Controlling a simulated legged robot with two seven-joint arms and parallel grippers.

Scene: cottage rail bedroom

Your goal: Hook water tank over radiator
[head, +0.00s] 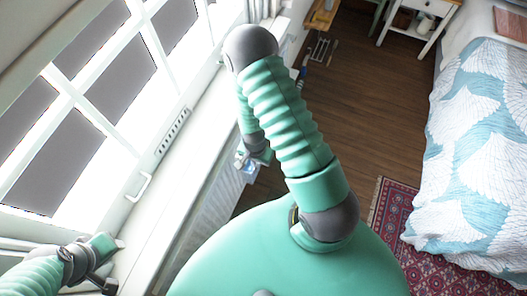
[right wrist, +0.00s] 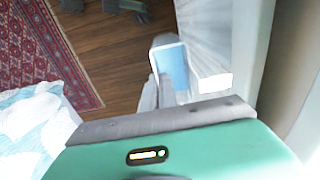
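The water tank (right wrist: 172,66) is a small open-topped container with a pale blue inside and light walls. In the right wrist view it is beside the white radiator (right wrist: 203,38), just past my right gripper (right wrist: 160,92), whose fingers appear closed on its near wall. In the head view the tank (head: 250,169) is small and partly hidden under my right gripper (head: 243,160), next to the radiator (head: 213,205) below the window sill. I cannot tell whether tank and radiator touch. My left gripper (head: 104,262) is over the sill at lower left; its finger gap is unclear.
The white window sill (head: 185,150) runs along the left, above the radiator. A bed (head: 478,150) stands at right on a red patterned rug (head: 395,205). A white side table (head: 412,28) is at the back. Wooden floor (head: 350,95) between is clear.

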